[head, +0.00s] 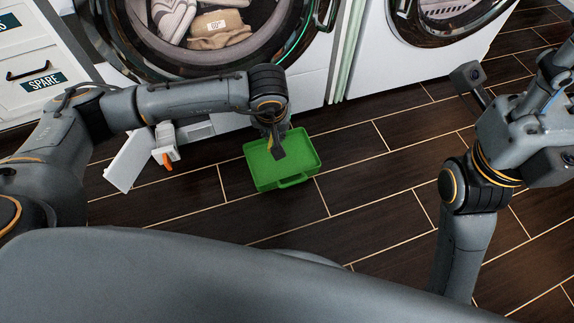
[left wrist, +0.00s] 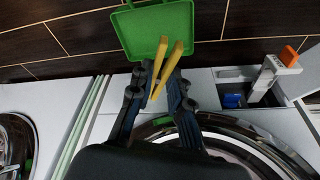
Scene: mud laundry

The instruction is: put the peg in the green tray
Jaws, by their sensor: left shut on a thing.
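The peg (left wrist: 160,56) is yellow with two long, narrow legs. In the left wrist view my left gripper (left wrist: 160,76) is shut on it, and its legs point toward the green tray. The green tray (head: 296,181) lies on the dark floor in the head view, a shallow box with a handle at its near side. It also shows at the top of the left wrist view (left wrist: 140,28). My left gripper (head: 277,150) is over the tray in the head view, where I cannot make out the peg. My right gripper (head: 552,75) is at the right edge, its fingers unclear.
A front-loading machine with clothes (head: 217,25) stands behind the tray, and another (head: 450,12) stands to its right. A pulled-out white drawer with an orange tab (head: 166,158) is left of the tray. The floor right of the tray is clear.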

